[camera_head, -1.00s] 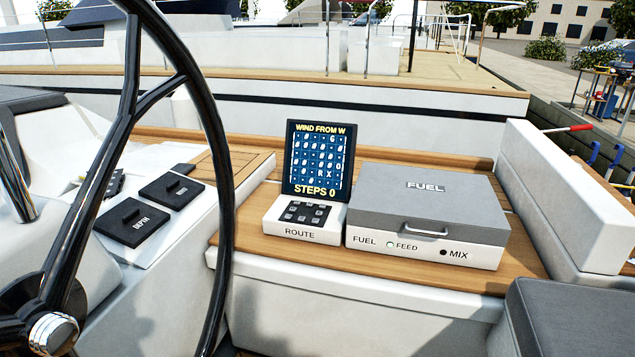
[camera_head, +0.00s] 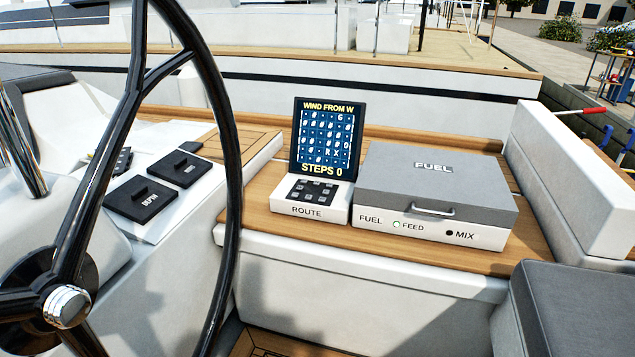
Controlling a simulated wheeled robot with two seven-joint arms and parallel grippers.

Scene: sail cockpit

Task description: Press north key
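The ROUTE box (camera_head: 306,211) is a white block on the wooden ledge with a black keypad (camera_head: 311,191) of several small keys on its sloped top. The key markings are too small to read, so I cannot tell which key is north. Behind the keypad stands an upright dark screen (camera_head: 326,138) with a grid of symbols, reading "WIND FROM W" and "STEPS 0". Neither of my grippers is in view.
A grey-lidded FUEL box (camera_head: 437,183) stands right of the ROUTE box, its lid shut. A black steering wheel (camera_head: 233,190) rises at the left. A dark cushion (camera_head: 580,310) is at bottom right.

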